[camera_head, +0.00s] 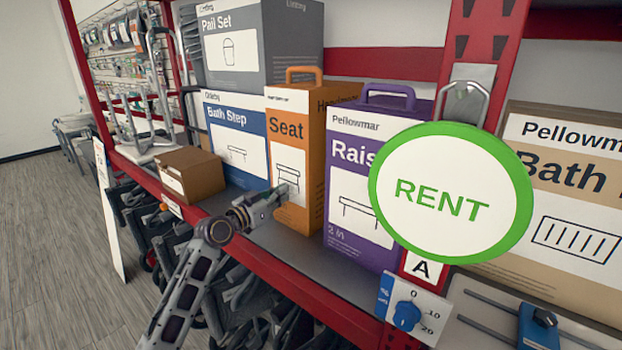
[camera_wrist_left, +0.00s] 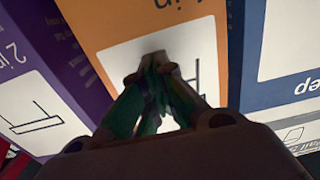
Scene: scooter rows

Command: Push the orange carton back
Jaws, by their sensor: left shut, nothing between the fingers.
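The orange carton (camera_head: 318,170), marked "Seat", stands upright on the shelf between the blue "Bath Step" carton (camera_head: 218,115) and the purple "Raise" carton (camera_head: 345,125). My left gripper (camera_head: 284,190) is shut and empty, with its fingertips at the lower front face of the orange carton. In the left wrist view the shut fingers (camera_wrist_left: 152,66) lie over the white panel of the orange carton (camera_wrist_left: 110,22). They look very close to it; I cannot tell whether they touch. My right gripper is not in view.
A small brown box (camera_head: 190,175) sits left on the shelf. A grey "Pail Set" carton (camera_head: 262,50) is on top of the blue one. A red upright (camera_head: 487,40) and green-rimmed RENT sign (camera_head: 450,192) stand right. Folded scooters (camera_head: 150,235) fill the space below.

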